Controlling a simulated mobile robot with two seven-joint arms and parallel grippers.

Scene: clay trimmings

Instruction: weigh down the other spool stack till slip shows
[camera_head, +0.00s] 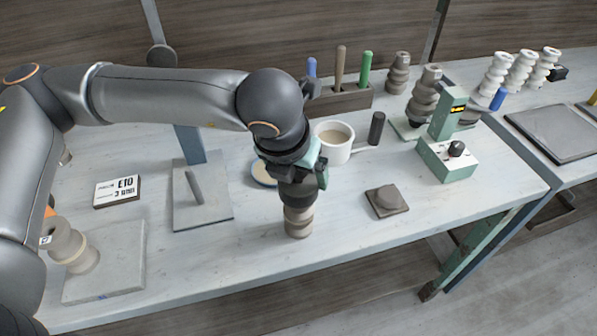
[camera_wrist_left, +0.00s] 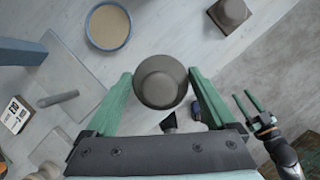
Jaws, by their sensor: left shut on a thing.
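My left gripper (camera_head: 303,190) is shut on a brown-grey clay spool stack (camera_head: 298,222) near the table's front edge. The stack's round top (camera_wrist_left: 160,80) shows between the green fingers in the left wrist view. I cannot tell whether its base touches the table. Two brown spool stacks (camera_head: 425,90) stand at the back right. A white mug (camera_head: 336,148) holds beige liquid. My right gripper (camera_wrist_left: 254,112) is open and empty in the left wrist view.
A blue-rimmed dish (camera_head: 262,176) lies behind my left gripper. A square clay block (camera_head: 387,201) sits to its right. A green device with a knob (camera_head: 446,160), white spool stacks (camera_head: 520,70) and a tool rack (camera_head: 340,101) stand farther back. A sign (camera_head: 117,190) lies left.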

